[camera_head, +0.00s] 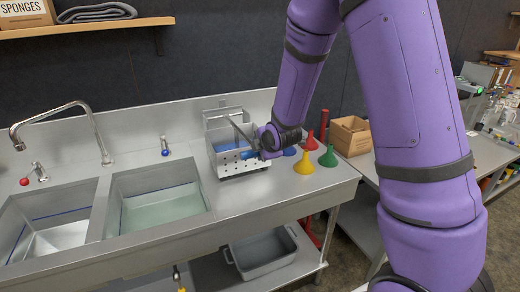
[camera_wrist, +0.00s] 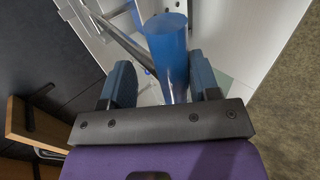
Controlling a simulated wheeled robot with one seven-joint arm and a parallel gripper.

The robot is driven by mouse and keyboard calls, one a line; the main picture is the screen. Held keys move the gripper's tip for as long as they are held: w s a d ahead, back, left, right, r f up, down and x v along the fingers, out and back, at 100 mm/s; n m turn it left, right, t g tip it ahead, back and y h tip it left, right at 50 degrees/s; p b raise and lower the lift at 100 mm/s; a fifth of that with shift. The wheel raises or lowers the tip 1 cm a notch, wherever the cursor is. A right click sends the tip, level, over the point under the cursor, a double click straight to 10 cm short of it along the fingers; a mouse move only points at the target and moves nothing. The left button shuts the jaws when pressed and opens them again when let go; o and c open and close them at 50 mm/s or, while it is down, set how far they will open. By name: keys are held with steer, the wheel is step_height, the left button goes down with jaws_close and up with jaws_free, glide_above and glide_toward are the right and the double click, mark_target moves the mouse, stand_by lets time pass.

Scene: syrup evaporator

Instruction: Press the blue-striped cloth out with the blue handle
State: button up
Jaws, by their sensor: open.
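The metal press (camera_head: 238,165), a box with a perforated front, stands on the counter right of the sinks. A blue patch (camera_head: 224,146) shows inside it; I cannot tell whether this is the blue-striped cloth. A metal lever bar runs from the press towards my gripper. The blue handle (camera_wrist: 167,45) is a smooth cylinder in the wrist view, and its end seems to show at the press front (camera_head: 249,155). My gripper (camera_wrist: 162,80) is open, with one finger on each side of the handle. In the head view my gripper (camera_head: 264,142) is at the press's right side.
Red, yellow, green and blue funnels (camera_head: 304,164) stand close to the right of the press. A cardboard box (camera_head: 350,136) is behind them. A grey tub (camera_head: 262,254) sits below the counter.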

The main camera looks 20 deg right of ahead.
steer(key=v, duration=0.9)
